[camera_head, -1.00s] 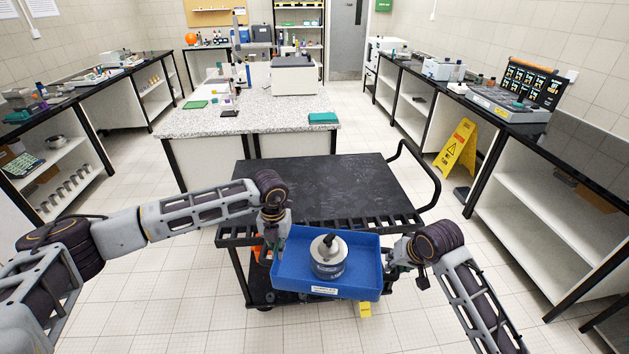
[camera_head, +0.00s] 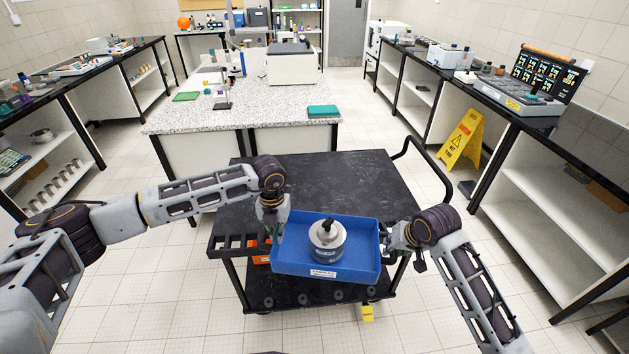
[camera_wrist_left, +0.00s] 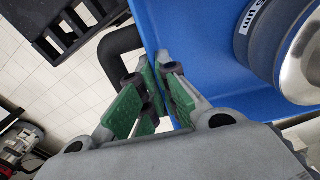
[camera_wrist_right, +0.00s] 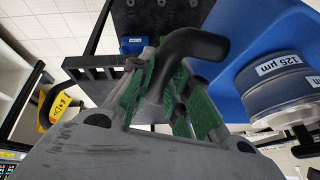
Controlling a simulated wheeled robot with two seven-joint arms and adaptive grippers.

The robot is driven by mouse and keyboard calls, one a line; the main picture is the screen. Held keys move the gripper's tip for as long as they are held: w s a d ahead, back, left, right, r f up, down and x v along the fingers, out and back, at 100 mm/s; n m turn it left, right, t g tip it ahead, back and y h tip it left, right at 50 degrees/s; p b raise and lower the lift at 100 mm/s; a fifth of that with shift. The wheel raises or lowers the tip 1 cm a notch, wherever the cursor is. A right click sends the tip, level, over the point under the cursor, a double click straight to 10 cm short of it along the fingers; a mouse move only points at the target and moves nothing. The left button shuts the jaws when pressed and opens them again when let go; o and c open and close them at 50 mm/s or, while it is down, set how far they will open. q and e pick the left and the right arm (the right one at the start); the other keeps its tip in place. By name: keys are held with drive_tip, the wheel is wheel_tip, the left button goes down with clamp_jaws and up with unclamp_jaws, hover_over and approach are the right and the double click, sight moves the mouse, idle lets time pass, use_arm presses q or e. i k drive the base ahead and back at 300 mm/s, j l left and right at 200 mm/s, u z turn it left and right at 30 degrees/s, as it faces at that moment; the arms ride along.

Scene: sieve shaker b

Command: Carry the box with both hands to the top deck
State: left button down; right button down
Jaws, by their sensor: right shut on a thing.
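The blue box (camera_head: 300,264) is an open tray with black side handles, holding a round metal sieve stack (camera_head: 327,240). It looks level, in front of and partly over the near edge of the cart's black top deck (camera_head: 345,178). My left gripper (camera_head: 271,238) is at its left side; in the left wrist view its green pads (camera_wrist_left: 163,92) close at the box wall beside the black handle (camera_wrist_left: 118,50). My right gripper (camera_head: 388,250) is shut on the right handle (camera_wrist_right: 195,45), which shows in the right wrist view. The exact contact is partly hidden by the fingers.
The top deck is bare, with a slotted rail (camera_head: 232,245) at its near edge and a push handle (camera_head: 430,165) at its right. A lower shelf (camera_head: 300,292) lies below the box. A granite-topped bench (camera_head: 230,117) stands behind; a yellow wet-floor sign (camera_head: 460,140) stands right.

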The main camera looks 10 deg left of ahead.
sight(317, 200)
drive_tip(key=i+j, duration=0.15)
drive_tip(key=i, duration=0.4)
drive_tip(key=i+j, duration=0.2)
drive_tip(key=i, duration=0.4)
